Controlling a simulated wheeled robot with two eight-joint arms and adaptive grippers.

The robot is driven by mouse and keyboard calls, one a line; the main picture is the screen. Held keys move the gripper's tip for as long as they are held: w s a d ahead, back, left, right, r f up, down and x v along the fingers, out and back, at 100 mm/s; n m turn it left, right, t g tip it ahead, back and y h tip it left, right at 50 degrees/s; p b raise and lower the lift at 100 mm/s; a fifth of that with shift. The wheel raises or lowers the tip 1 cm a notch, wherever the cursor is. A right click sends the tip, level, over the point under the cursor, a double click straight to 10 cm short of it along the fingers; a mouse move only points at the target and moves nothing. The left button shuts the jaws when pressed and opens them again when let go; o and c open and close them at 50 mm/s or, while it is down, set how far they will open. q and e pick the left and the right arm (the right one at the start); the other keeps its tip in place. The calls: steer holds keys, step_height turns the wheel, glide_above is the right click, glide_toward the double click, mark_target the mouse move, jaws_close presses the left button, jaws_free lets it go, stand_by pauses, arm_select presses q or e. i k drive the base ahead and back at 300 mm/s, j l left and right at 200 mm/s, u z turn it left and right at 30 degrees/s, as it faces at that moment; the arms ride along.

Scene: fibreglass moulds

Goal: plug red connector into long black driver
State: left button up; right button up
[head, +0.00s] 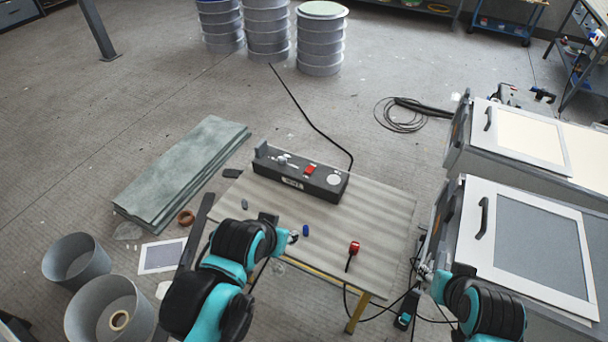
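The long black driver (285,181) is a dark box lying on the table (372,218) near its back edge. It has a red part (309,169), a pale round disc and small light fittings on top. A black cable runs from its right end back over the floor. The red connector (353,248) lies on the table in front of the driver, with a short dark stem toward the front. My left gripper (293,237) is over the table's left part, apart from the connector. My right gripper (424,271) is off the table's right edge. Both are too small to judge their fingers.
A small blue piece (306,231) and a small dark piece (244,204) lie on the table. Grey cabinets (535,250) stand close on the right. Grey-green sheets (180,170) and grey buckets (75,260) are on the floor at left. Cables hang by the table's right front.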

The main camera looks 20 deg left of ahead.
mark_target(327, 184)
steer(key=j+z, duration=0.95)
steer(key=k+j+z, duration=0.1)
steer(key=j+z, duration=0.2)
steer(key=z, duration=0.15)
